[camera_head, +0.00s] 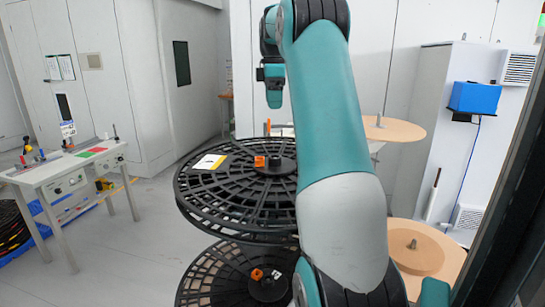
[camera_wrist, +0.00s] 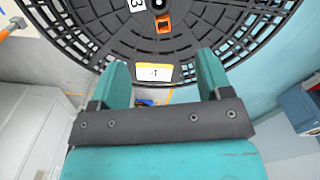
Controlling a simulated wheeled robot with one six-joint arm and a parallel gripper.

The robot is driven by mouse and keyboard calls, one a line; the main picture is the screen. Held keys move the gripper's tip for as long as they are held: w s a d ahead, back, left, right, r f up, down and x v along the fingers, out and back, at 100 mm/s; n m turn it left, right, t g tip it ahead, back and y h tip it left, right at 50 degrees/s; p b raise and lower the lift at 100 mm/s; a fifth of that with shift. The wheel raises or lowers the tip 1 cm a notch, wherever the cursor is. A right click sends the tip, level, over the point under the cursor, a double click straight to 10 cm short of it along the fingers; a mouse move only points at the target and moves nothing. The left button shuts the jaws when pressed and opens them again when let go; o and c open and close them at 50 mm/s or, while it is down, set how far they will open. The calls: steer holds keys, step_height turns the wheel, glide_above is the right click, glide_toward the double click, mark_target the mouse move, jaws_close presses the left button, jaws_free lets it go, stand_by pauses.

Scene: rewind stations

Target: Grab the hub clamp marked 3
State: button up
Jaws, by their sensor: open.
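A black spoked reel (camera_wrist: 95,40) fills the top of the wrist view. An orange clamp (camera_wrist: 163,22) sits close to its dark hub, and a white tag reading 3 (camera_wrist: 137,4) is beside it, cut by the top edge. In the head view, an orange clamp (camera_head: 259,161) shows near the hub of the upper reel (camera_head: 215,190). A lower reel also has an orange clamp (camera_head: 256,274); its marking is too small to read. My gripper (camera_wrist: 163,65) is open and empty, its teal fingers apart. In the head view my gripper (camera_head: 273,88) hangs above and behind the upper reel.
A yellow and white card (camera_wrist: 153,72) lies on the reel; it also shows in the head view (camera_head: 209,162). Tan discs with posts (camera_head: 400,130) (camera_head: 425,248) stand at right. A white bench (camera_head: 75,165) is at left. Open floor (camera_head: 130,240) lies between.

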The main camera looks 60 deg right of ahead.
steer(key=p, duration=0.2)
glide_above(275, 161)
steer(key=w+d, duration=0.1)
steer(key=f, duration=1.1)
steer(key=shift+w+d+f, duration=0.2)
steer(key=shift+f, duration=0.05)
steer(key=shift+w+f+p, duration=0.1)
steer(key=shift+f+p, duration=1.25)
steer(key=shift+f, duration=1.25)
steer(key=c, duration=1.2)
